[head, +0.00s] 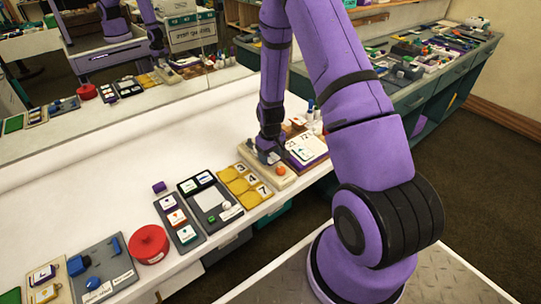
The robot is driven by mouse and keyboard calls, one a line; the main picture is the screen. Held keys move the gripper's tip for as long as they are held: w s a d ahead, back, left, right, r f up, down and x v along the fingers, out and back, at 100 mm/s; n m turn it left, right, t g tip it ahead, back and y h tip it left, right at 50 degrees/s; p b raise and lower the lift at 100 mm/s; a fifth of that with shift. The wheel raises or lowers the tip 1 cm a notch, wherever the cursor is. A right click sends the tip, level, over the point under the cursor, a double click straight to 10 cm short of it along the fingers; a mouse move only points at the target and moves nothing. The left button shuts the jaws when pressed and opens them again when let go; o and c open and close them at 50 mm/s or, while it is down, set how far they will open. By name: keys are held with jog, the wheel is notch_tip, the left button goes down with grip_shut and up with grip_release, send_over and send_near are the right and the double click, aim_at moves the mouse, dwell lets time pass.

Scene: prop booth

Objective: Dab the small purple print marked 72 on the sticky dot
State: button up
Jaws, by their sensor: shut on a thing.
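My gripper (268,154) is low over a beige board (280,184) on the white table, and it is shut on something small. The held thing is too small and too hidden by the jaws to make out, and I cannot read a 72 on it. I cannot tell whether it touches the board. An orange ball-like thing (281,171) sits on the board just in front of my gripper. No sticky dot can be told apart at this size.
Left are a yellow numbered tray (245,187), grey trays (212,200), a small purple block (159,187) and a red round tin (149,244). A mirror (110,105) runs behind. The table's back strip is clear.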

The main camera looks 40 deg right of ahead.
jog(key=shift+r, duration=3)
jog(key=w+a, duration=0.3)
jog(key=a, duration=0.3)
jog(key=w+a, duration=0.3)
jog(key=a, duration=0.4)
jog(key=shift+w+f, duration=0.25)
jog(key=shift+f, duration=0.1)
